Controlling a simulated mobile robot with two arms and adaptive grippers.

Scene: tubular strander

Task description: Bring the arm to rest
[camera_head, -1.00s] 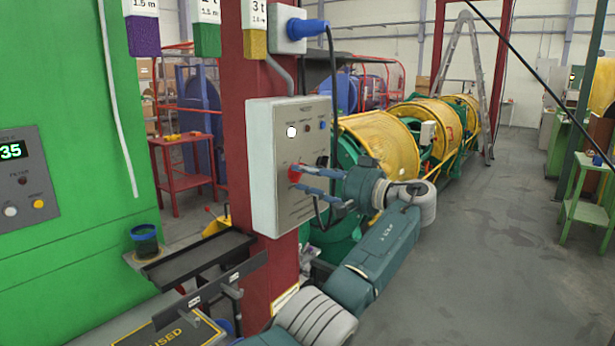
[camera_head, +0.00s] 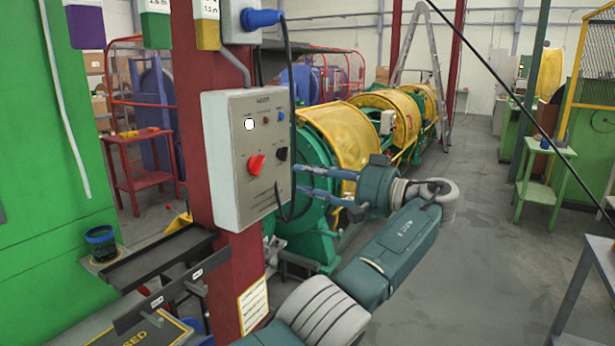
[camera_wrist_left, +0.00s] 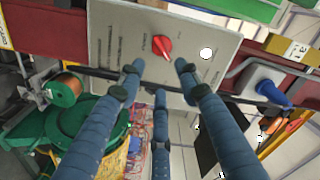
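My left arm reaches across the head view, and its gripper (camera_head: 298,180) is just right of the grey control box (camera_head: 225,185). The blue fingers are spread open with nothing between them. The red knob (camera_head: 256,165) on the box's front is clear of the fingers. In the left wrist view the three fingers (camera_wrist_left: 158,72) point toward the panel, and the red knob (camera_wrist_left: 160,47) lies beyond their tips. My right gripper is out of view.
A black cable (camera_head: 291,110) hangs beside the box near my fingers. The box is on a red column (camera_head: 192,100). A narrow dark tray (camera_head: 160,258) juts out below left. Yellow-guarded strander drums (camera_head: 345,135) stand behind. Grey floor (camera_head: 480,215) is open at right.

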